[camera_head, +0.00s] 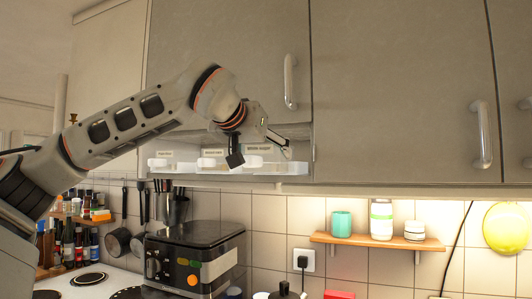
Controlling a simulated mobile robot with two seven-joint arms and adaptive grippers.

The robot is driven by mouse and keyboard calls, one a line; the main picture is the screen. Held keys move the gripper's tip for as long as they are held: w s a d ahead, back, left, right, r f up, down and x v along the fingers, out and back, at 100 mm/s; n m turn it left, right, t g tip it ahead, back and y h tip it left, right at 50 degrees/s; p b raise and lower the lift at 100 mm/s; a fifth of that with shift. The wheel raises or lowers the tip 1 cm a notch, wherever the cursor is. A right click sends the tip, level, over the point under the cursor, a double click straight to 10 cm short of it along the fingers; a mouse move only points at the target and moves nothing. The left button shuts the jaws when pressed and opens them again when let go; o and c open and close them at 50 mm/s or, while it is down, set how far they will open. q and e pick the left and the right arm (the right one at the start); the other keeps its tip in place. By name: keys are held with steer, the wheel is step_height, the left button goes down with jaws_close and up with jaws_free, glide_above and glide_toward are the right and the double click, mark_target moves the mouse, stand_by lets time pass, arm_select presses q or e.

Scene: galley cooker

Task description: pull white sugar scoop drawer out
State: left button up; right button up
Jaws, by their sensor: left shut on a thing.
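The white sugar scoop drawer (253,162) is the rightmost of the white scoop drawers in the narrow rack under the wall cupboard. My right gripper is not in view.
Two more scoop drawers, a middle one (207,163) and a left one (159,163), sit beside it. A cupboard handle (290,82) is above right. A black coffee machine (194,257) stands below. A wooden shelf (345,240) holds a teal cup and jars.

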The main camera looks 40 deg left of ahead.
mark_target(259, 154)
arm_select(q)
steer(key=shift+s+d, duration=0.2)
steer(key=shift+s, duration=0.65)
steer(key=shift+s+d, duration=0.25)
steer(key=shift+s, duration=0.6)
steer(key=shift+s+d, duration=0.2)
steer(key=shift+s, duration=0.65)
